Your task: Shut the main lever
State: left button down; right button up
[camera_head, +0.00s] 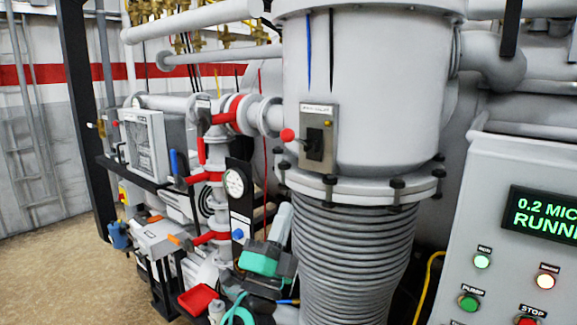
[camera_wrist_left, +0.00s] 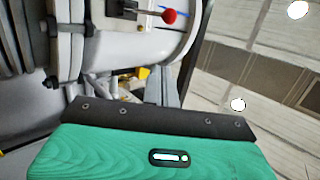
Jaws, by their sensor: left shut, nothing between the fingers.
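The main lever has a red ball knob (camera_head: 287,135) on a short rod that points left from a dark switch block. Its grey labelled plate (camera_head: 329,118) is fixed to the front of the large grey vessel. In the left wrist view the red knob (camera_wrist_left: 169,16) and its rod show at the top, beyond the gripper's green body. My left gripper (camera_head: 283,219) is below the lever in the head view, in front of the ribbed column, apart from the knob. It is shut and empty. My right gripper is not in view.
The grey vessel (camera_head: 370,85) sits on a bolted flange above a ribbed column (camera_head: 350,250). Red-banded pipes, valves and a round gauge (camera_head: 234,184) crowd the left. A control panel (camera_head: 500,180) with a lit display stands at the right. Open floor (camera_head: 50,270) lies at far left.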

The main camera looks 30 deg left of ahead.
pick_arm(q)
jog(key=r, duration=0.1)
jog(key=p, duration=0.6)
send_near(296, 138)
jog(key=d+r, duration=0.4)
jog(key=a, duration=0.1)
jog(key=w+a+p, duration=0.1)
jog(key=w+a, duration=0.1)
jog(key=shift+a+r, duration=0.2)
jog(key=shift+r, duration=0.2)
jog(key=shift+r, duration=0.1)
